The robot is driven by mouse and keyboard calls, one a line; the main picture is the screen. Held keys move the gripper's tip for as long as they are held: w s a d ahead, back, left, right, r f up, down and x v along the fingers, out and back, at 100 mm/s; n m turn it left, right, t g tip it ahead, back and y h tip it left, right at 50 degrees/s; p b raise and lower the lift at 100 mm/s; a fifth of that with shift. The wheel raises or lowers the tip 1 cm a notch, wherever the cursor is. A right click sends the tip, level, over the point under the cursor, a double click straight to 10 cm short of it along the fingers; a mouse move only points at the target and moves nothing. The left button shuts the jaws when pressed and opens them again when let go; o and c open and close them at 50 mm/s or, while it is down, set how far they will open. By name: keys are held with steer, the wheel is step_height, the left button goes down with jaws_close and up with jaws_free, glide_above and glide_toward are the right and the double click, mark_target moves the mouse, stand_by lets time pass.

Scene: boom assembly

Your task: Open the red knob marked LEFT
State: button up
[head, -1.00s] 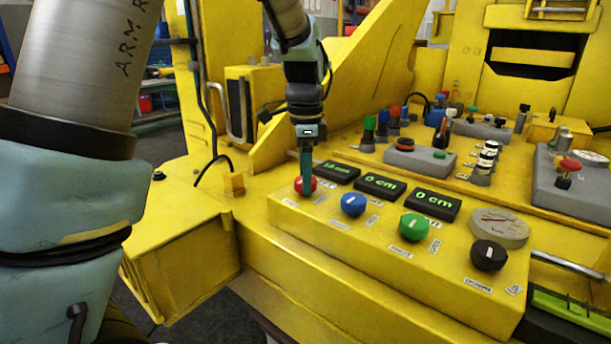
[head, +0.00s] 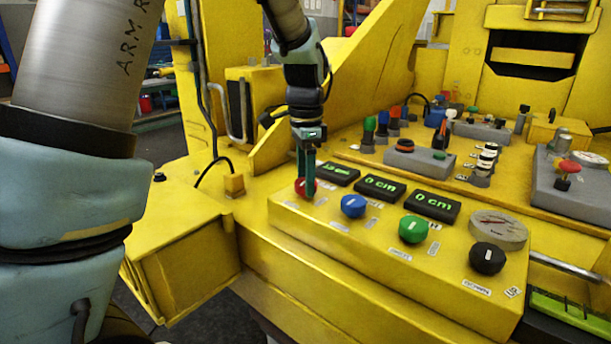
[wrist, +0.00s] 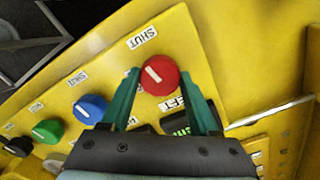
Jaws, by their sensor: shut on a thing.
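The red knob (head: 300,188) is at the left end of the row on the sloped yellow panel (head: 345,225). In the wrist view the red knob (wrist: 160,75) sits between the two green fingers, with a white pointer line on its face. A SHUT label (wrist: 142,37) is beside it, and a label partly hidden by a finger ends in "EFT" (wrist: 171,103). My gripper (head: 306,188) points down over the knob. My gripper (wrist: 160,80) is shut on the red knob, one finger on each side.
A blue knob (head: 353,206), a green knob (head: 413,229) and a black knob (head: 487,258) follow to the right on the same panel. Dark displays with green digits stand behind them, two reading 0 cm (head: 380,188). A round gauge (head: 499,230) is at the right.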

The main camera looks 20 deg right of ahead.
steer(key=n+p, duration=0.1)
steer(key=n, duration=0.3)
steer(key=shift+r, duration=0.1)
steer(key=n+p, duration=0.1)
steer(key=n, duration=0.3)
steer(key=n+p, duration=0.1)
steer(key=n, duration=0.3)
steer(key=shift+p, duration=0.4)
steer(key=shift+n+p, duration=0.45)
steer(key=shift+n, duration=1.35)
steer(key=o, duration=1.4)
steer(key=shift+c, duration=0.2)
step_height(320, 180, up, 11)
steer(key=b, duration=0.2)
steer(key=shift+f, duration=0.2)
